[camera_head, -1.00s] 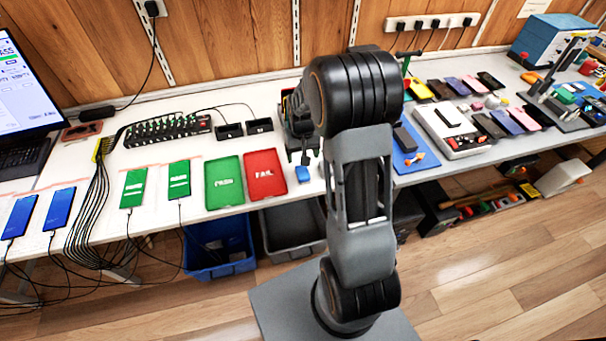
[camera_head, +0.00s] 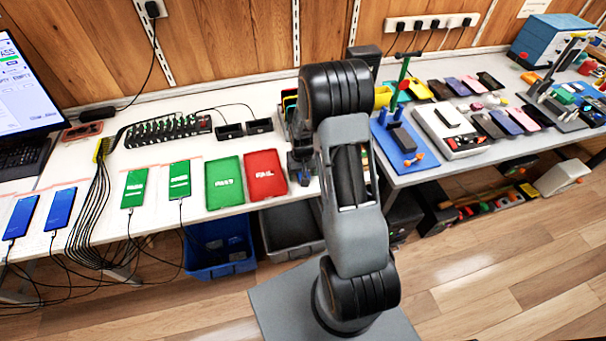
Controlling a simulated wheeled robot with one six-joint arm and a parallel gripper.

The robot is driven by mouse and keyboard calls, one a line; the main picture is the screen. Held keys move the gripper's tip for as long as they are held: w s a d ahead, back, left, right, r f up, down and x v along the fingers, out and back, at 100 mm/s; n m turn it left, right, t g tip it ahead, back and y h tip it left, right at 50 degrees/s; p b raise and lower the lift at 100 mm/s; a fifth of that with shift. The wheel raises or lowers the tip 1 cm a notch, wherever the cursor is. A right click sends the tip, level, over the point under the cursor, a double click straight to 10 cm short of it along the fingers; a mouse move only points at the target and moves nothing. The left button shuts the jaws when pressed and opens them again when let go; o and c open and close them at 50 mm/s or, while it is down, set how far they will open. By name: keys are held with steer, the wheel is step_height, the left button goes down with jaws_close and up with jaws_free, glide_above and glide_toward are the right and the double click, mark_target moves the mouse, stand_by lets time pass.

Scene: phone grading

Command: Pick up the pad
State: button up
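My gripper (camera_head: 302,172) is low over the bench, just right of the red FAIL tray (camera_head: 265,176). Its fingers are small and dark, and I cannot tell whether they are open or shut. A small blue block, which may be the pad, showed at this spot earlier. It is now hidden by my gripper, so I cannot tell whether it is between the fingers or under them.
A green PASS tray (camera_head: 224,183) lies left of the red one. Phones on charging leads (camera_head: 180,180) lie further left. A blue mat (camera_head: 400,160) with a stand is on the right-hand table. Bins (camera_head: 217,250) stand under the bench.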

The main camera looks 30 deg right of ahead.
steer(key=shift+c, duration=0.2)
steer(key=c, duration=1)
steer(key=shift+o, duration=0.2)
steer(key=shift+r, duration=0.15)
steer(key=shift+r, duration=0.6)
steer(key=s+a+r+b, duration=0.1)
steer(key=s+a+r, duration=0.2)
steer(key=a+r, duration=0.8)
steer(key=a, duration=0.2)
steer(key=shift+s+a+r+b, duration=0.2)
steer(key=shift+a+r+b, duration=0.1)
steer(key=shift+a, duration=0.05)
